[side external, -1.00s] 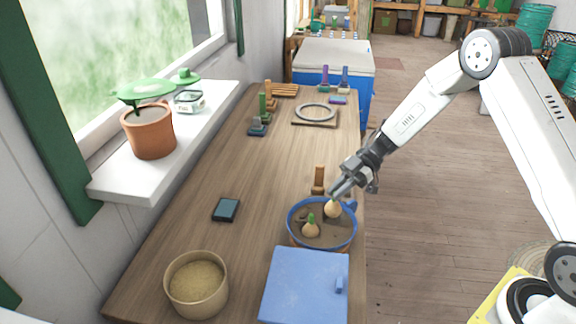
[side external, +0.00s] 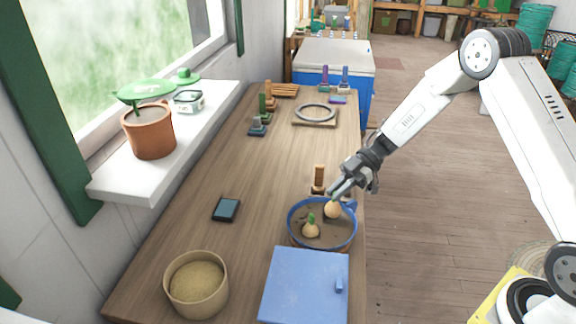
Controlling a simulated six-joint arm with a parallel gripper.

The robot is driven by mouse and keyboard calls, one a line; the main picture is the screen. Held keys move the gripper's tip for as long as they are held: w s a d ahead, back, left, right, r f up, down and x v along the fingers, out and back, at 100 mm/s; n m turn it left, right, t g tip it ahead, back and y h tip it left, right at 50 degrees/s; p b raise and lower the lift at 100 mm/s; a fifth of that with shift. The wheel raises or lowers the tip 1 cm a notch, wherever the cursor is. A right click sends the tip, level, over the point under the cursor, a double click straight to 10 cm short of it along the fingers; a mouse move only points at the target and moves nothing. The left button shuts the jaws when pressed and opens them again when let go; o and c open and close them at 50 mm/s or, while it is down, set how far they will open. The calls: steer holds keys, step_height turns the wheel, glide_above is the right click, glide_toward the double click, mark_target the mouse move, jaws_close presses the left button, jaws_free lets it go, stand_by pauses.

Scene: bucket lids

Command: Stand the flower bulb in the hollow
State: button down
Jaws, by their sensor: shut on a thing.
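My gripper (side external: 335,195) points down over the far right part of a blue-rimmed round pot (side external: 291,228) filled with brown soil. It is shut on a tan flower bulb (side external: 332,210), held upright at or just above the soil. I cannot tell whether the bulb touches the soil. A second bulb (side external: 311,231) with a green shoot stands in the soil near the pot's middle. A darker dip shows at the pot's left side. The hollow under the held bulb is hidden.
A blue square lid or box (side external: 304,287) lies in front of the pot. A tan tub (side external: 197,285) of grain stands front left. A dark flat device (side external: 226,209) lies left of the pot. A wooden-handled tool (side external: 319,178) stands close behind the pot. The table's middle is clear.

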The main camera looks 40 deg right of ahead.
steer(key=shift+f, duration=1.6)
stand_by(1.7)
steer(key=c, duration=0.6)
jaws_free()
steer(key=shift+c, duration=0.7)
steer(key=shift+a+r+v, duration=0.15)
steer(key=shift+r+v, duration=0.1)
steer(key=shift+v, duration=1.05)
steer(key=shift+a+r+v, duration=0.1)
steer(key=shift+r+v, duration=0.2)
steer(key=shift+v, duration=1.05)
steer(key=shift+a+r+v, duration=0.15)
steer(key=shift+r+v, duration=0.1)
steer(key=shift+v, duration=1.05)
